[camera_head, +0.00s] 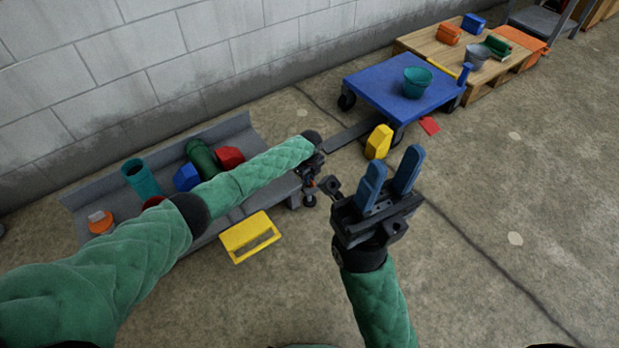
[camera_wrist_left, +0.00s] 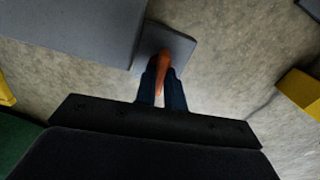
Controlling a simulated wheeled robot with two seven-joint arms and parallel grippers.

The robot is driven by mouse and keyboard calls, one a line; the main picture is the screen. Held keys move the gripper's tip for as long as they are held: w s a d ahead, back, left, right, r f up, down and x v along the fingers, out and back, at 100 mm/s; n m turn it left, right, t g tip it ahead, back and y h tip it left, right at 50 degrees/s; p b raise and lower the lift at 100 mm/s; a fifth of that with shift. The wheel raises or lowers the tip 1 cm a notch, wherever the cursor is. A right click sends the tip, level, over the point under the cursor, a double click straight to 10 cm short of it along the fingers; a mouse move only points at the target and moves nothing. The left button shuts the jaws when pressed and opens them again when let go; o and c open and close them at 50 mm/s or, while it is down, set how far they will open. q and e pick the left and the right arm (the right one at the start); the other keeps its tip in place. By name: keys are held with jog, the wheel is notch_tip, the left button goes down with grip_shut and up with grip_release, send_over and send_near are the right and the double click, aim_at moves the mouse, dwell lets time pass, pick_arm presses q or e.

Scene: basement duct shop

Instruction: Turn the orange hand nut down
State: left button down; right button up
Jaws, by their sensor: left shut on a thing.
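My left gripper (camera_head: 312,184) is at the right end of the grey metal trough or bench. It shows as a small dark shape, partly covered by its own wrist. In the left wrist view my left gripper (camera_wrist_left: 162,88) has its dark blue fingers closed on the orange hand nut (camera_wrist_left: 165,70), which sticks out past the fingertips over a small grey plate (camera_wrist_left: 180,45). In the head view only a speck of orange shows there. My right gripper (camera_head: 389,178) is raised over the floor, its two blue fingers apart with nothing between them.
The grey trough (camera_head: 232,130) holds a teal cup (camera_head: 140,178), a blue block (camera_head: 187,177) and other parts. A yellow box (camera_head: 250,238) lies in front of it. A yellow block (camera_head: 379,142) and a blue cart (camera_head: 385,84) stand behind my right gripper. Floor at the right is clear.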

pick_arm(q)
jog(key=shift+m, duration=0.5)
jog(key=c, duration=1.5)
grip_release()
jog(key=shift+r, duration=0.1)
